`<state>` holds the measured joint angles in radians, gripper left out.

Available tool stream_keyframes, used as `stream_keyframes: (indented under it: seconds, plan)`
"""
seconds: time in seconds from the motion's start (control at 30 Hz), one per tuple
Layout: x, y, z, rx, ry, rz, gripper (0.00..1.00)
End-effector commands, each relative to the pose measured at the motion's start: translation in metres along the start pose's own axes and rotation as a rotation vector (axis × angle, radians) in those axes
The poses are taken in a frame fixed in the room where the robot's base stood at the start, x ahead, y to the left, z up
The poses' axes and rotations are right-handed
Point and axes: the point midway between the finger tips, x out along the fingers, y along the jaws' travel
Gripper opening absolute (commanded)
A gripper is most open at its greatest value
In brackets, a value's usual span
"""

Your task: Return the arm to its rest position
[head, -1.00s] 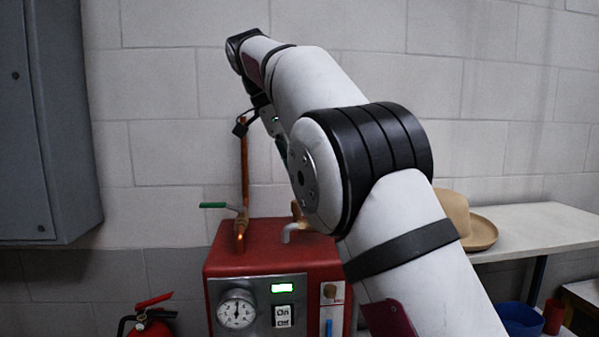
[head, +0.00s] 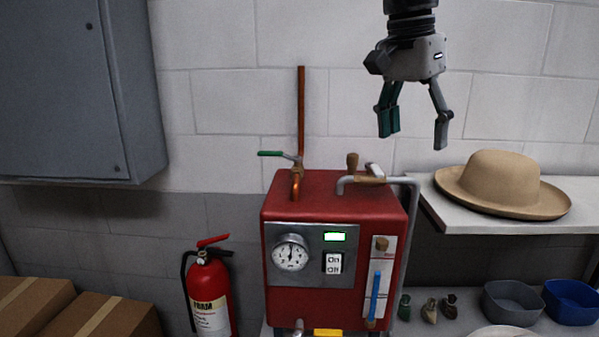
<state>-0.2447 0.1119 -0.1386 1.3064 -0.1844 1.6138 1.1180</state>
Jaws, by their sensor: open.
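My gripper (head: 414,124) hangs pointing down at the upper right of the head view. Its fingers are spread apart with nothing between them. It is in the air in front of the block wall, above the right side of the red boiler (head: 334,205) and up and left of the tan hat (head: 503,184). It appears to touch nothing. Only the end of my arm shows, at the top edge; the rest is out of view.
The hat sits on a white shelf (head: 575,217). A copper pipe (head: 301,115) with a green-handled valve (head: 270,154) rises from the boiler. A grey cabinet (head: 75,90), fire extinguisher (head: 208,290) and cardboard boxes (head: 85,312) stand left. Grey (head: 512,303) and blue bowls (head: 572,302) sit lower right.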

Motion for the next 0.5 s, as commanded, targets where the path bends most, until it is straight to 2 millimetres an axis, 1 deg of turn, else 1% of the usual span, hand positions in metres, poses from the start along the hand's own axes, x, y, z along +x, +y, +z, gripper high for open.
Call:
stream_keyframes:
  seconds: [0.03, 0.27, 0.5]
  plan:
    - [0.001, 0.012, 0.003, -0.042, -0.006, -0.021, 0.72]
    - [0.014, 0.058, 0.024, -0.261, -0.007, -0.117, 0.72]
    - [0.037, 0.103, 0.054, -0.482, 0.028, -0.211, 0.72]
